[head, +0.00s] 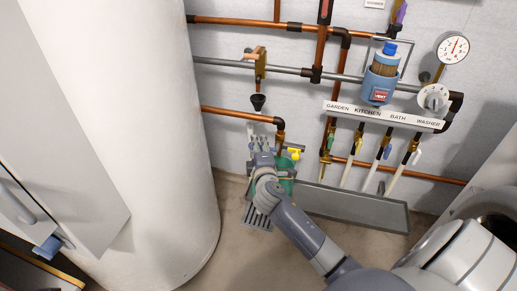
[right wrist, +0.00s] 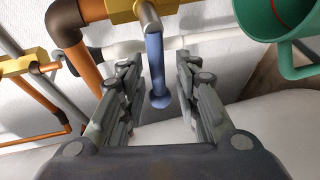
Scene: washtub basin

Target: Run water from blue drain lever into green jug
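In the head view my right gripper (head: 261,143) reaches in beside the wall pipes, over the green jug (head: 287,186). The jug is partly hidden behind my gripper and wrist. In the right wrist view a blue lever (right wrist: 156,67) hangs from a brass valve (right wrist: 136,8). It lies between the spread fingers of my right gripper (right wrist: 158,78), with a gap on each side. The jug's rim and handle also show at upper right in that view (right wrist: 292,62). The blue lever cannot be made out in the head view. My left gripper is not in view.
A yellow-handled valve (head: 295,153) sits right of my gripper. A labelled manifold (head: 383,115) with several coloured levers hangs over a grey trough (head: 350,208). A white tank (head: 155,130) stands close on the left. A floor grate (head: 257,217) lies below my wrist.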

